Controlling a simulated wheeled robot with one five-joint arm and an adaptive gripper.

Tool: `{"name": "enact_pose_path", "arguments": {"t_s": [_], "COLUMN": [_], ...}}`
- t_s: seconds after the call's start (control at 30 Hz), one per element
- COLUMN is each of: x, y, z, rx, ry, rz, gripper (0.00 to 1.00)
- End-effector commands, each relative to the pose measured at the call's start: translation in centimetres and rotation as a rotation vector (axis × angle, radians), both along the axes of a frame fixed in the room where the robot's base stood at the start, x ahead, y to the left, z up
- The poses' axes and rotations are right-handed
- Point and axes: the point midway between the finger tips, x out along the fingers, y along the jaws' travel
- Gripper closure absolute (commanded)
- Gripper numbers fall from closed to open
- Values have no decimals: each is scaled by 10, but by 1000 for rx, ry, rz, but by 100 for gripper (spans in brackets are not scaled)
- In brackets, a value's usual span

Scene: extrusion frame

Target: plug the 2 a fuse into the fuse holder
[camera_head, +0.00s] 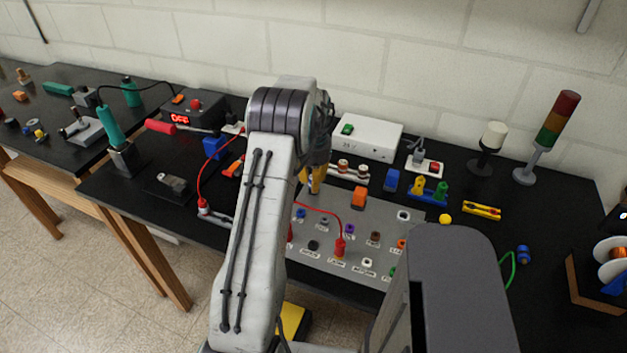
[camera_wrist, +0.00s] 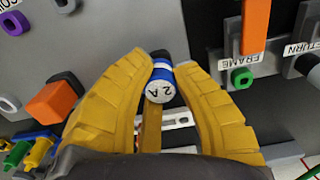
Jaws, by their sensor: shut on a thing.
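The 2 A fuse (camera_wrist: 162,85) is a blue cylinder with a white end cap marked "2 A". It shows in the wrist view between the yellow fingers of my gripper (camera_wrist: 161,75), which is shut on it. In the head view my gripper (camera_head: 314,180) hangs over the upper part of the grey panel (camera_head: 330,200), and the fuse is too hidden there to make out. A black round part (camera_wrist: 160,53) shows just behind the fuse in the wrist view. I cannot tell whether it is the fuse holder or whether the fuse touches it.
The panel carries several coloured sockets and an orange block (camera_head: 359,197), also in the wrist view (camera_wrist: 52,102). A red lead (camera_head: 340,228) is plugged in low on the panel. A white box (camera_head: 367,138) and a signal tower (camera_head: 553,130) stand behind.

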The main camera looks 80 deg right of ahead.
Motion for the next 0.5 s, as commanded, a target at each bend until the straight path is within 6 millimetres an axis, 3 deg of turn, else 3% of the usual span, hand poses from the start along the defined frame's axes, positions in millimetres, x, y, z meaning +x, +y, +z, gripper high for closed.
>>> {"name": "enact_pose_path", "arguments": {"t_s": [0.5], "x": [0], "y": [0], "z": [-9], "rx": [0], "ry": [0], "rz": [0], "gripper": [100]}}
